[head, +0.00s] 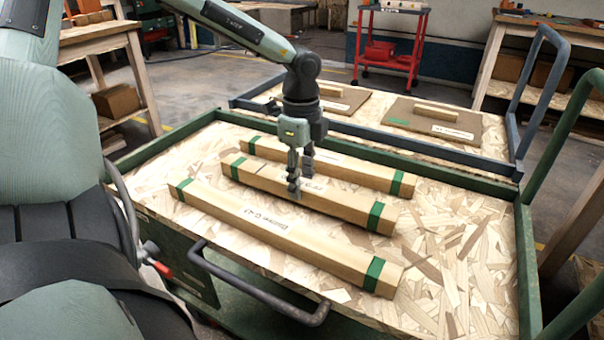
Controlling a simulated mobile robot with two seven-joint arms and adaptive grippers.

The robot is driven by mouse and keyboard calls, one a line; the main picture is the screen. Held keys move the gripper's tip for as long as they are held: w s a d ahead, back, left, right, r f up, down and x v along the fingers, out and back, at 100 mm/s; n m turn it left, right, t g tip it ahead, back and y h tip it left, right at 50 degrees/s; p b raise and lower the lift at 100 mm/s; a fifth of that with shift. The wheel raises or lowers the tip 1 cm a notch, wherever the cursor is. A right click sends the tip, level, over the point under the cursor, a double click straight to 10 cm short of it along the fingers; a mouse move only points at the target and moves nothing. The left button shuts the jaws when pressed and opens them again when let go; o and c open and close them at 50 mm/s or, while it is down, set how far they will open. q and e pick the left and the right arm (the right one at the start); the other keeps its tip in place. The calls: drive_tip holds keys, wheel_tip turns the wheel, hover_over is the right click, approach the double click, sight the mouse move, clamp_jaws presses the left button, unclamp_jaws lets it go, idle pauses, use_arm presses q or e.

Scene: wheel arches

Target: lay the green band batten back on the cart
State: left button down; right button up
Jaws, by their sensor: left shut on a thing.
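Three wooden battens with green bands near their ends are at the green-framed cart (470,290), roughly parallel: a back batten (345,173), a middle batten (345,207) and a front batten (300,246). The back and front ones lie on the cart's chipboard bed. My left gripper (300,182) points down and is shut on the middle batten near its middle. I cannot tell whether that batten touches the bed or is just above it. The fingers hide part of its label. My right gripper is not in view.
A blue-framed cart (370,131) with two brown boards (435,118) stands directly behind. The green cart has raised rims and a dark handle (260,290) at the front. Its bed is clear at right. A red trolley (390,50) stands farther back.

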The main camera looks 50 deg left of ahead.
use_arm(q)
drive_tip(key=c, duration=1)
unclamp_jaws()
wheel_tip(320, 180, up, 12)
drive_tip(key=shift+r, duration=0.1)
drive_tip(key=shift+s, duration=0.1)
